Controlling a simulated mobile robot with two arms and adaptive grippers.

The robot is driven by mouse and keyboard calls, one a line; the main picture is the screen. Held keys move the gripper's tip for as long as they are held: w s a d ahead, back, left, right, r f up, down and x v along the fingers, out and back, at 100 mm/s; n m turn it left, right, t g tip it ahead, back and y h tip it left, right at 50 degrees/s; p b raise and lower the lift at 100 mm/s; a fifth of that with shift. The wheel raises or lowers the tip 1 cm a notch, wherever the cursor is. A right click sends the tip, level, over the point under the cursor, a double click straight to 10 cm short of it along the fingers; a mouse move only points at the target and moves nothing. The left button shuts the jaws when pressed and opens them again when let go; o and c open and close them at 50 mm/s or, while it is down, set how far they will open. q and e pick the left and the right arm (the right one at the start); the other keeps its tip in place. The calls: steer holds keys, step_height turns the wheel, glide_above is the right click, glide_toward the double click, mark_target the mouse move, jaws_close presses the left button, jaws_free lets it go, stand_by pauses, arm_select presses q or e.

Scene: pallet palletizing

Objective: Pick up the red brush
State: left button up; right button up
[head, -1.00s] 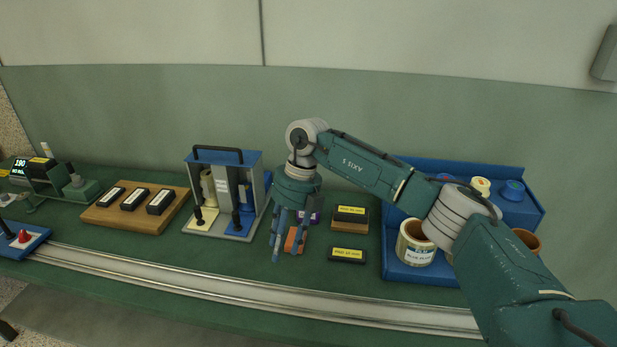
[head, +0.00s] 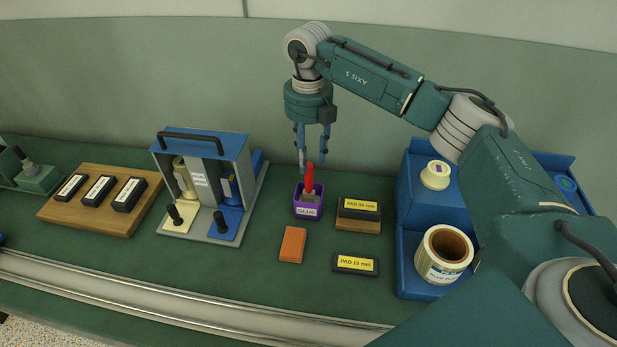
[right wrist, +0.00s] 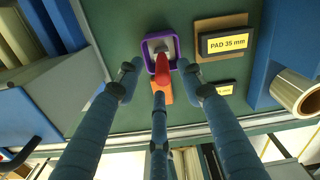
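The red brush (head: 309,179) stands upright in a purple pot (head: 308,207) labelled "GLUE", its red handle sticking up. In the right wrist view the red brush (right wrist: 162,70) points up toward the camera from the purple pot (right wrist: 148,50). My right gripper (head: 312,168) is above the pot, pointing down, with its fingers apart around the top of the handle. In the right wrist view the open fingers of the right gripper (right wrist: 160,78) lie on both sides of the handle and below it, with gaps visible. My left gripper is not in view.
An orange block (head: 292,245) lies in front of the pot. Two labelled pads, PAD 35 mm (head: 358,208) and PAD 15 mm (head: 355,263), lie to the right. A blue rack (head: 424,291) holds tape rolls. A grey-and-blue fixture (head: 213,187) stands left.

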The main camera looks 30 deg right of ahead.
mark_target(309, 182)
steer(key=f, duration=0.3)
steer(key=shift+s+f+p, duration=0.1)
steer(key=shift+s+p, duration=0.1)
steer(key=shift+p, duration=0.1)
steer(key=f, duration=0.1)
steer(key=f+p, duration=0.1)
steer(key=f, duration=0.1)
steer(key=f+p, duration=0.1)
steer(key=f, duration=0.1)
steer(key=shift+s+a, duration=0.1)
steer(key=shift+s, duration=0.15)
steer(key=shift+f, duration=0.3)
steer(key=shift+w, duration=0.1)
jaws_close()
